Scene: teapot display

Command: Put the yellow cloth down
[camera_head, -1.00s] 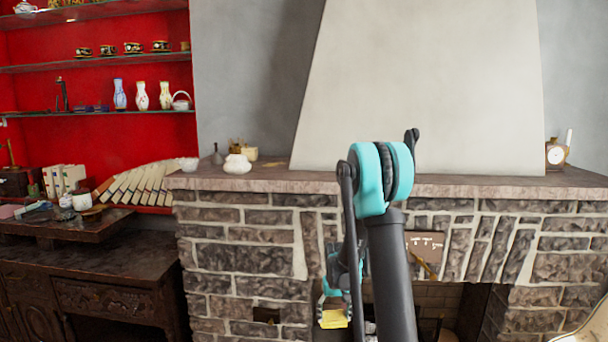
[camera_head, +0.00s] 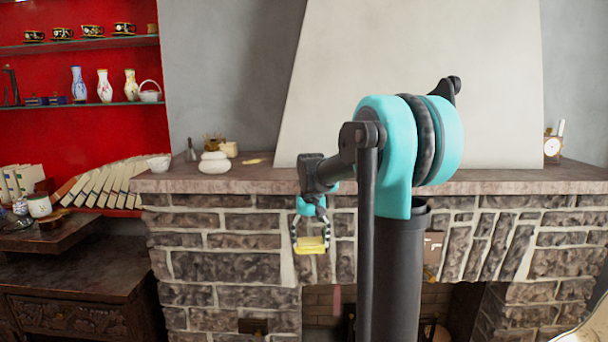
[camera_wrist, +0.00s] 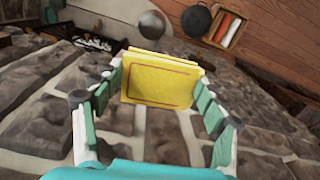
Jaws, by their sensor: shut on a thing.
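The yellow cloth (camera_head: 311,246) is a small folded pad with a thin reddish line around its face. My gripper (camera_head: 311,238) is shut on it and holds it in front of the stone fireplace, below the mantel edge. In the wrist view the cloth (camera_wrist: 160,82) sits between the two fingers of my gripper (camera_wrist: 158,85), with its face toward the camera. Nothing is seen under the cloth in the head view except the fireplace stonework behind it.
The stone mantel (camera_head: 270,181) carries a white lidded pot (camera_head: 214,163), a small yellow item (camera_head: 253,162) and a clock (camera_head: 552,147). Its middle stretch is partly hidden by my arm. A dark wooden cabinet (camera_head: 70,270) stands at left, below red shelves with vases.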

